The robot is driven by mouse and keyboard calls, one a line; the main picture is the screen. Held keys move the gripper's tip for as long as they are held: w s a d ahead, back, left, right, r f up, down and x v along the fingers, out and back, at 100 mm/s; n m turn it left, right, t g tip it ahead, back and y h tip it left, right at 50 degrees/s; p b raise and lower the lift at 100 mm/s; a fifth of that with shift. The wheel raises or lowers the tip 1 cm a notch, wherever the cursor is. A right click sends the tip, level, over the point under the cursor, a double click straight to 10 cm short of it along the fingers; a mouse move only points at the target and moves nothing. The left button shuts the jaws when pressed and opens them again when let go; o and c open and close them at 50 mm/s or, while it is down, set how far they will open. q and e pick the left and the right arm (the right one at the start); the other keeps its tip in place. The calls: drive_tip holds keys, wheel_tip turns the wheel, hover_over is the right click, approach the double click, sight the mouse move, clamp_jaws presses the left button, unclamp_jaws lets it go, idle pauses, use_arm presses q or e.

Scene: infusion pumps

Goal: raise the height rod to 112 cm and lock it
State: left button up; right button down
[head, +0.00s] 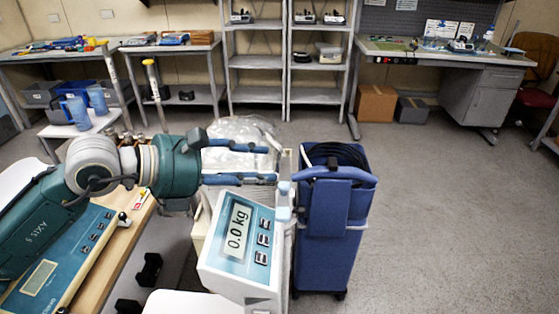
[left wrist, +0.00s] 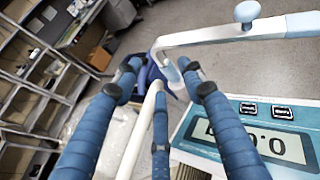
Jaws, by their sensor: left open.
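A white scale head (head: 240,245) with a display reading 0.0 kg stands below and ahead of my left gripper. Its display panel (left wrist: 255,135) also shows at the right in the left wrist view. A pale blue fitting (head: 283,203) sits beside the scale head. In the left wrist view a white rod (left wrist: 137,135) rises between the fingers, and a white bar with a pale blue knob (left wrist: 247,12) extends right. I cannot tell which part is the height rod or read any height mark. My left gripper (head: 270,164) is open, its fingers apart. My right gripper is not visible.
A blue wheeled cart (head: 335,215) stands just right of the scale. A clear plastic bag (head: 240,130) lies behind the fingers. A wooden-edged bench with a teal device (head: 55,270) is at the left. Shelves (head: 290,70) stand at the back. The floor at right is clear.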

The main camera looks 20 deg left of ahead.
use_arm(q)
drive_tip(key=p+x, duration=0.2)
drive_tip(key=x, duration=0.4)
drive_tip(key=shift+w, duration=0.2)
drive_tip(key=shift+w+d+f, duration=0.3)
drive_tip(key=shift+d, duration=0.05)
clamp_jaws()
drive_tip(key=shift+p, duration=0.3)
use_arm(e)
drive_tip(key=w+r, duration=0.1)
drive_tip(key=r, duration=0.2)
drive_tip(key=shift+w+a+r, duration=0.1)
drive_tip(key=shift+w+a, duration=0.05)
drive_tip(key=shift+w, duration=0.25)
